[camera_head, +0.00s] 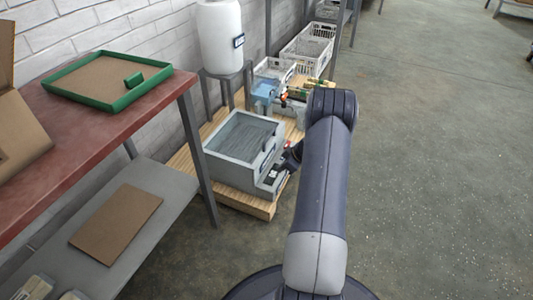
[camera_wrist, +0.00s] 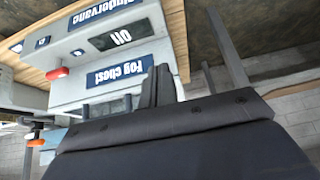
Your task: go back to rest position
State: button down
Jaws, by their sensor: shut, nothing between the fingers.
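My gripper (camera_wrist: 157,86) shows in the wrist view as dark fingers close together, with nothing between them. I cannot tell whether the fingers touch the panel. In the head view my arm reaches forward and down beside a grey open-topped box (camera_head: 215,170). The gripper end is mostly hidden behind the arm, near the box's right front side.
The box stands on a wooden pallet (camera_head: 262,209). A white tank (camera_head: 220,38) and crates (camera_head: 308,48) are behind. A red-topped table (camera_head: 92,137) with a green tray (camera_head: 117,104) is at left. The floor at right (camera_head: 440,170) is clear.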

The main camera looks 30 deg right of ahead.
jog(key=shift+s+d+f, duration=0.1)
dwell(0.3)
jog(key=b, duration=0.2)
send_near(255, 166)
jog(key=w+f, duration=0.1)
jog(key=b+x, duration=0.1)
jog(key=x, duration=0.2)
jog(key=shift+a+f, duration=0.25)
jog(key=shift+f, duration=0.3)
jog(key=shift+r, duration=0.1)
jog(key=shift+r, duration=0.1)
